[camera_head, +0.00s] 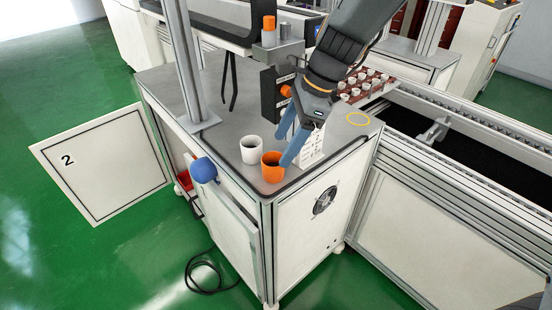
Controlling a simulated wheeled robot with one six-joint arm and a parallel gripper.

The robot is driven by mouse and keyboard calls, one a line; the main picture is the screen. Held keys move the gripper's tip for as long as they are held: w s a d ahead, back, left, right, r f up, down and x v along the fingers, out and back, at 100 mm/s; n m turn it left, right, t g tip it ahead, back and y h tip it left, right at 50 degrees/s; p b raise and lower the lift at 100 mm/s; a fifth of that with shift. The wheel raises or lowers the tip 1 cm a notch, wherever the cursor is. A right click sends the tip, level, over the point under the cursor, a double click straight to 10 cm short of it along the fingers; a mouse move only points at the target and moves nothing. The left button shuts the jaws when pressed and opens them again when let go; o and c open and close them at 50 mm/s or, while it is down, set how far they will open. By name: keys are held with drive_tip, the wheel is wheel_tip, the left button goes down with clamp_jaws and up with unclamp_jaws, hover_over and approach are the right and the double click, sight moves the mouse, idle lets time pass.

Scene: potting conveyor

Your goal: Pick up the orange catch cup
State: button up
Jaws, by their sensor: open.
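The orange catch cup (272,172) stands upright near the front corner of the grey worktop (235,181). Its dark inside shows from above. My gripper (287,148) comes down from the upper right, with its two blue fingers apart. One fingertip reaches down beside the orange cup's right side and overlaps it in the picture. The other finger ends above and behind the cup. I cannot tell whether either finger touches it. Nothing shows between the fingers.
A white cup (251,150) stands close to the left of the orange cup. A metal post (186,60) rises at the left. A conveyor (460,150) runs beyond.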

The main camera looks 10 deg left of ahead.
sight(272, 165)
drive_tip(key=shift+w+a+f, duration=0.2)
drive_tip(key=shift+a+f, duration=0.05)
drive_tip(key=shift+a, duration=0.1)
drive_tip(key=shift+a+f, duration=0.15)
drive_tip(key=shift+f, duration=0.2)
drive_tip(key=x, duration=0.4)
drive_tip(key=s+p+x, duration=0.1)
drive_tip(key=x, duration=0.1)
drive_tip(key=shift+f, duration=0.2)
drive_tip(key=shift+c, duration=0.3)
drive_tip(key=c, duration=1.1)
